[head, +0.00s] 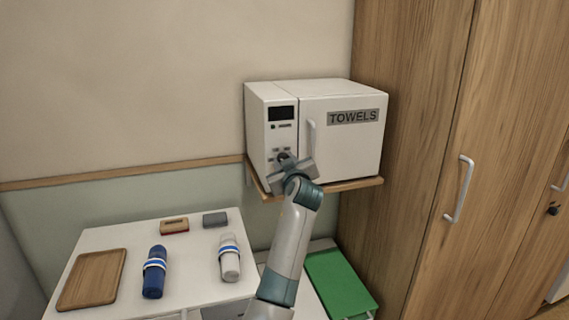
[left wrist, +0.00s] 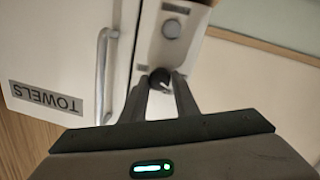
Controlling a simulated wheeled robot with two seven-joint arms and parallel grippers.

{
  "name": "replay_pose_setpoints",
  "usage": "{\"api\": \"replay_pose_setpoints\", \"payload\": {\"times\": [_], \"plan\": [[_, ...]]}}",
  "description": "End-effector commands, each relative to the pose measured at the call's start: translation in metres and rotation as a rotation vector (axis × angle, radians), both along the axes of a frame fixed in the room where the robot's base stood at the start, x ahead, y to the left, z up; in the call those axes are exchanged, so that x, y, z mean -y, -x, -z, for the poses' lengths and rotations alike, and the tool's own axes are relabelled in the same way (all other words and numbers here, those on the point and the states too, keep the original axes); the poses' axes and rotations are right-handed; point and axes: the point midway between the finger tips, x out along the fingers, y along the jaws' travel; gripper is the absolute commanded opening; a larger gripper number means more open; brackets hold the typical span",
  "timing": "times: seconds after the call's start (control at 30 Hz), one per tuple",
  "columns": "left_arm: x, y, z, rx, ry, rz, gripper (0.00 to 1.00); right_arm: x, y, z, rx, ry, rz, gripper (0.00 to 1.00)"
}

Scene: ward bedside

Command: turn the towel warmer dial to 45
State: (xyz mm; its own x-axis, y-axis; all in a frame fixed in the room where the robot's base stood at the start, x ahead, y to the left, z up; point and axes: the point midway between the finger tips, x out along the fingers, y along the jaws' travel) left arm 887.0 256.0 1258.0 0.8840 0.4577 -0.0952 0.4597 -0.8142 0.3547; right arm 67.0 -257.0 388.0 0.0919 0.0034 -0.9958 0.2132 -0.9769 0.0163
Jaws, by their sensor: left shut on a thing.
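The white towel warmer (head: 345,150), marked TOWELS, stands on a wooden wall shelf. Its left front panel has a dark display (head: 282,113). My left gripper (head: 284,163) is at the lower part of this panel and covers the controls there in the head view. In the left wrist view, which is upside down, the left gripper's fingers (left wrist: 160,86) are closed on a small black dial (left wrist: 160,77) with a light mark. A round grey knob (left wrist: 172,28) sits beside it on the panel, clear of the fingers. I cannot read the setting. My right gripper is not in view.
The warmer's door handle (head: 311,138) is close to the right of my left gripper. A white table (head: 195,275) below holds a wooden tray (head: 92,279), a blue bottle (head: 154,272) and a white bottle (head: 230,258). A wooden wardrobe (head: 420,150) stands at right.

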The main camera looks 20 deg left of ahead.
Motion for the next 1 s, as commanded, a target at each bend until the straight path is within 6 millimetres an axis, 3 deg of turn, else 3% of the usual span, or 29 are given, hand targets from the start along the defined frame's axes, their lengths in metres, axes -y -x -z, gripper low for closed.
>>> {"api": "replay_pose_setpoints", "payload": {"times": [1.0], "plan": [[0.004, -0.003, -0.005, -0.538, -0.802, 0.0, 0.05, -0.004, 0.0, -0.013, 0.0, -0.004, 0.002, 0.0]]}}
